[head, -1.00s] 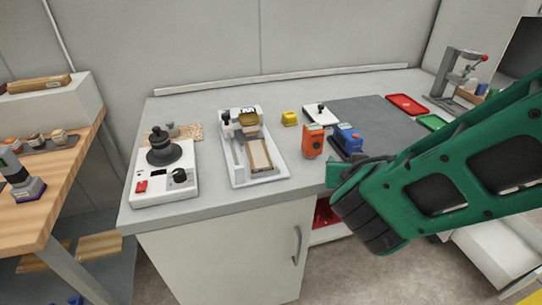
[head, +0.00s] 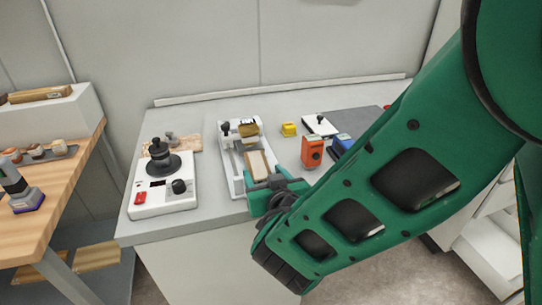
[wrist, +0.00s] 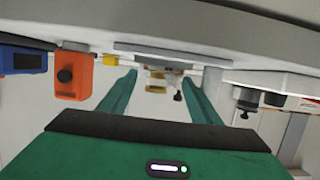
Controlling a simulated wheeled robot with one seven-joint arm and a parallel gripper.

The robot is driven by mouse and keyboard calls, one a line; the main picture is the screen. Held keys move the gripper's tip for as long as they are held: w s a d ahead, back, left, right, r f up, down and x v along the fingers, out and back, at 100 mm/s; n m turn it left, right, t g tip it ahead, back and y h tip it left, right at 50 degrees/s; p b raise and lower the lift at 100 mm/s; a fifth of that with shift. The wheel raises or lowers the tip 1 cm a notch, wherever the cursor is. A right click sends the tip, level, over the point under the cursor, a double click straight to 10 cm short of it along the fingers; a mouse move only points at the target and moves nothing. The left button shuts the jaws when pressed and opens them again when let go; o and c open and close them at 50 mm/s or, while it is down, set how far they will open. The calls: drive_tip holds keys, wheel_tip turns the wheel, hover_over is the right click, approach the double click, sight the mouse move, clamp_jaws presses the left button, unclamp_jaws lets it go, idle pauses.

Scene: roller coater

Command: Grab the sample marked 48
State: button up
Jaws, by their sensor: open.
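No mark 48 is legible in either view, so I cannot tell which thing is that sample. A tan panel (head: 257,163) lies on the white tray of the roller coater (head: 227,160) on the grey bench. My green gripper (head: 274,187) is at the front end of this tray and hides its near corner and part of the panel's near end. In the wrist view my gripper (wrist: 158,85) is open with nothing seen between its fingers. The coater's far parts show beyond the fingertips there.
An orange device (head: 312,152) and a blue one (head: 342,145) stand right of the coater. A yellow block (head: 289,129) is behind. A white machine with a black knob (head: 165,190) stands left. A wooden table (head: 62,185) is at far left.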

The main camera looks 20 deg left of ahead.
sight(258, 164)
drive_tip(key=x, duration=0.5)
drive_tip(key=c, duration=0.9)
drive_tip(key=shift+r, duration=0.1)
